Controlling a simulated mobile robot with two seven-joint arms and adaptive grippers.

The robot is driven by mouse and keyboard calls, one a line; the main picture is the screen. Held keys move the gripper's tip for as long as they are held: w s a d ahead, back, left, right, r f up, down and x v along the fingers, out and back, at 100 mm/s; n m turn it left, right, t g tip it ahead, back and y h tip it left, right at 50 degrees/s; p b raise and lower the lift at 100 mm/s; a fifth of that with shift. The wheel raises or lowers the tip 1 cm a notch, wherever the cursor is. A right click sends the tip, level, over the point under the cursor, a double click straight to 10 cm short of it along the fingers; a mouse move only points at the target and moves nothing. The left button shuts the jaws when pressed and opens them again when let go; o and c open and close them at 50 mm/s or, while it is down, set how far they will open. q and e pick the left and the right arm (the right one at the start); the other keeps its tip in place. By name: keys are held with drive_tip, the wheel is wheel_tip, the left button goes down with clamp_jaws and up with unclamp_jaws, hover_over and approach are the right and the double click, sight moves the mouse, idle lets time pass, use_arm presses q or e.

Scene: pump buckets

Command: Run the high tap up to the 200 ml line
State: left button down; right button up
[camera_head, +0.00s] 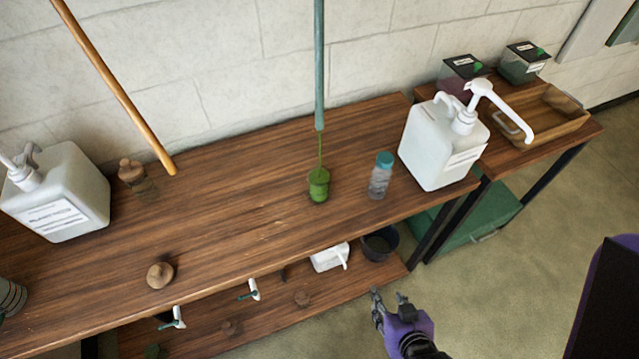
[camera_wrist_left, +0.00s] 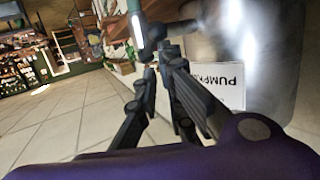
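A long teal pipe (camera_head: 319,70) comes down from the top of the head view. A thin green stream (camera_head: 320,150) runs from its lower end into a small green-filled vessel (camera_head: 318,186) on the bench. No 200 ml line can be made out on the vessel. My right gripper (camera_head: 389,295) is empty, fingers apart, in front of the bench's lower shelf. My left gripper (camera_wrist_left: 163,75) shows only in the left wrist view. Its fingers are close to a teal part with a white strip (camera_wrist_left: 137,31); whether they grip it cannot be told.
A blue-capped bottle (camera_head: 380,178) and a white pump jug (camera_head: 438,147) stand right of the vessel. Another white jug (camera_head: 62,185) stands at left. An orange pipe (camera_head: 115,90) ends near a corked jar (camera_head: 138,178). Bare bench (camera_head: 235,190) lies left of the vessel.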

use_arm(q)
drive_tip(key=shift+w+f+g+y, duration=0.3)
drive_tip(key=shift+w+f+g, duration=0.1)
drive_tip(key=shift+w, duration=0.25)
drive_tip(key=shift+r, duration=0.1)
use_arm(e)
drive_tip(key=shift+s+a+f, duration=0.1)
drive_tip(key=shift+s+f, duration=0.05)
drive_tip(key=shift+s, duration=0.1)
use_arm(q)
drive_tip(key=shift+r, duration=0.1)
drive_tip(key=shift+r, duration=0.3)
wheel_tip(320, 180, up, 3)
drive_tip(key=shift+d+r, duration=0.1)
drive_tip(key=shift+s+r, duration=0.2)
drive_tip(key=shift+r, duration=0.3)
use_arm(e)
drive_tip(key=shift+w, duration=0.25)
